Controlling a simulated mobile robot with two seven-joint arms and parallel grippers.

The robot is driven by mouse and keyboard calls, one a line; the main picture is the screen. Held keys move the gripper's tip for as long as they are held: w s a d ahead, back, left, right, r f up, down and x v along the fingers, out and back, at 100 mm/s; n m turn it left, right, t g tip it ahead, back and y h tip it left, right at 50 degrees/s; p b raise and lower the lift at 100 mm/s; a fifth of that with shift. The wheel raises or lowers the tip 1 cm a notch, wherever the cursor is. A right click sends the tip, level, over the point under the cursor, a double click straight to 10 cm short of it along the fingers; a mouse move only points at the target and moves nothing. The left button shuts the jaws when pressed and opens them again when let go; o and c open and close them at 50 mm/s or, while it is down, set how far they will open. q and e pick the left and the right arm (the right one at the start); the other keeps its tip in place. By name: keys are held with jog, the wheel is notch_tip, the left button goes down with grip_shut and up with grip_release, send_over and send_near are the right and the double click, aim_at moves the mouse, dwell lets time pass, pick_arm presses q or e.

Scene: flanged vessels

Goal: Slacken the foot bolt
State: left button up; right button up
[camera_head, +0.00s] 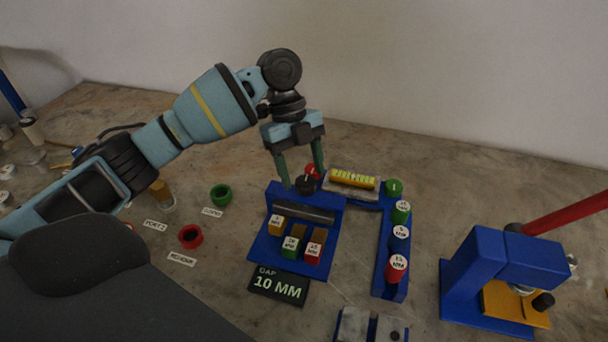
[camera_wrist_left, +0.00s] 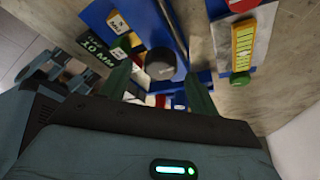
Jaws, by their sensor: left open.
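A blue fixture (camera_head: 262,248) stands mid-table with a dark bar (camera_head: 303,212) across it. A round black knob (camera_head: 305,184) sits at its back edge; it also shows in the left wrist view (camera_wrist_left: 160,63). I cannot tell whether this knob is the foot bolt; no part is labelled so. My left gripper (camera_head: 303,176) points down over the knob with its fingers apart on either side. In the left wrist view the gripper (camera_wrist_left: 158,88) has the knob between and just beyond its fingers, with no clear contact. My right gripper is not in view.
A "GAP 10 MM" display (camera_head: 279,286) lies in front. A yellow level (camera_head: 353,179) is behind right. A blue rack (camera_head: 390,284) holds labelled cylinders. A blue press (camera_head: 482,265) with a red lever (camera_head: 565,214) stands right. Green (camera_head: 220,195) and red (camera_head: 190,236) rings lie left.

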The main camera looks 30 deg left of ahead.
pick_arm(q)
jog(key=shift+x, duration=1)
